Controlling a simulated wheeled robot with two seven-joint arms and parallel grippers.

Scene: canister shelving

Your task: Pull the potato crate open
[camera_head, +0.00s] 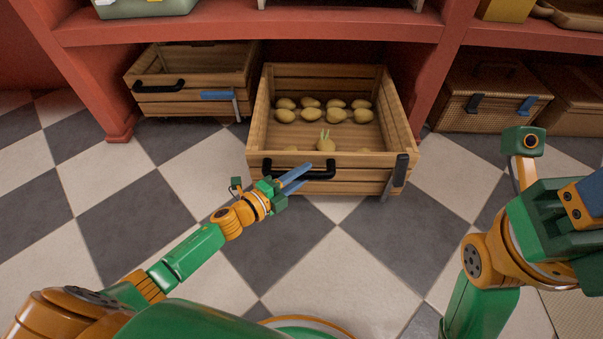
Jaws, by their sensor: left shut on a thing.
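The potato crate (340,187) is a slatted wooden box with several yellow potatoes inside, mostly in a row towards the back. One potato (326,144) nearer the front has a green sprout. The crate stands well out from under the red shelf, on the floor. Its front has a black handle (322,176). My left gripper (298,177), with blue fingers, is shut on the handle at its left part. My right gripper (580,205) is at the right edge, away from the crate and cut off by the frame, so its fingertips are hidden.
Another wooden crate (160,104) with a black handle stands left, under the shelf (340,28). The checkered floor (330,262) before the crate is free apart from my own arms.

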